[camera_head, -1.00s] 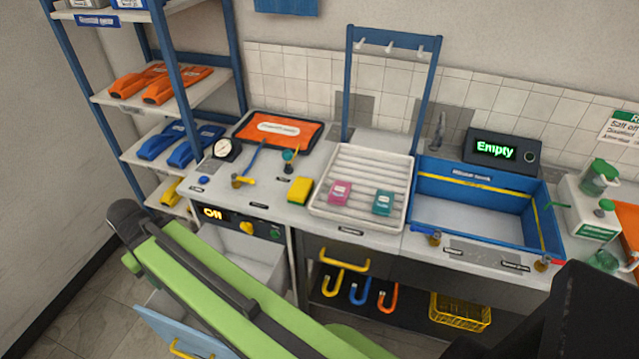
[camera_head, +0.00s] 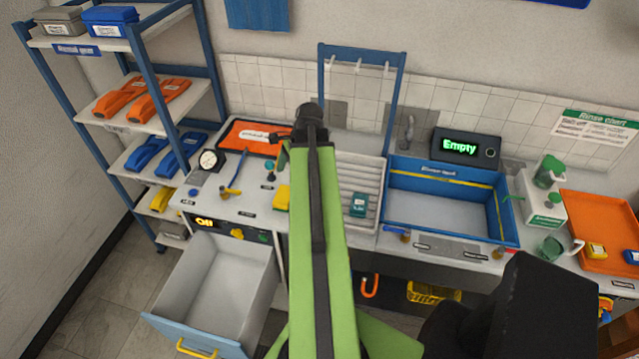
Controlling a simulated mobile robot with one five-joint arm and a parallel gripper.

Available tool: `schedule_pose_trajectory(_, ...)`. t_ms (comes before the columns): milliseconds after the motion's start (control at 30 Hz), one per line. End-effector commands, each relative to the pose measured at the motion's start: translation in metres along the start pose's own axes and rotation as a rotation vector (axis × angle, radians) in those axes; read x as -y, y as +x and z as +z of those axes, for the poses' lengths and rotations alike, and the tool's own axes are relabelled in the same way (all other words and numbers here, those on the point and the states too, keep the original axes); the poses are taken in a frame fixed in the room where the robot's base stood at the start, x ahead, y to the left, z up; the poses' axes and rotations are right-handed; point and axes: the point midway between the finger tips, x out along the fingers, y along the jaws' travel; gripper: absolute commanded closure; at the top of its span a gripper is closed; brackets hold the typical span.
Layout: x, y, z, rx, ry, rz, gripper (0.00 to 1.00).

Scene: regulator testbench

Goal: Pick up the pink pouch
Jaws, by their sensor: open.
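The pink pouch is not visible now. My green arm crosses the left part of the white ribbed draining tray (camera_head: 362,172), where the pouch lay in the earlier frame, and hides that area. A teal pouch (camera_head: 359,205) lies on the tray just right of my arm. My arm rises from the bottom of the picture to a dark joint in front of the counter's back. My gripper cannot be made out; the arm hides whatever is beyond it.
An open drawer (camera_head: 215,285) juts out at the lower left. A yellow sponge (camera_head: 282,197) lies left of my arm. A blue rack frame (camera_head: 322,75) stands behind the tray.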

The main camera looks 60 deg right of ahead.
Motion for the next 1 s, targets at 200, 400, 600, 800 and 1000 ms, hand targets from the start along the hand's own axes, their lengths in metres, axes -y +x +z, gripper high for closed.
schedule_pose_trajectory(200, -0.032, -0.084, -0.105, 0.055, 0.532, -0.099, 0.00)
schedule_pose_trajectory(400, -0.044, -0.098, -0.129, 0.075, 0.668, -0.124, 0.00)
schedule_pose_trajectory(600, -0.043, -0.082, -0.130, 0.075, 0.666, -0.122, 0.00)
schedule_pose_trajectory(800, -0.039, -0.040, -0.130, 0.074, 0.662, -0.121, 0.00)
schedule_pose_trajectory(1000, -0.033, 0.004, -0.129, 0.073, 0.662, -0.122, 0.00)
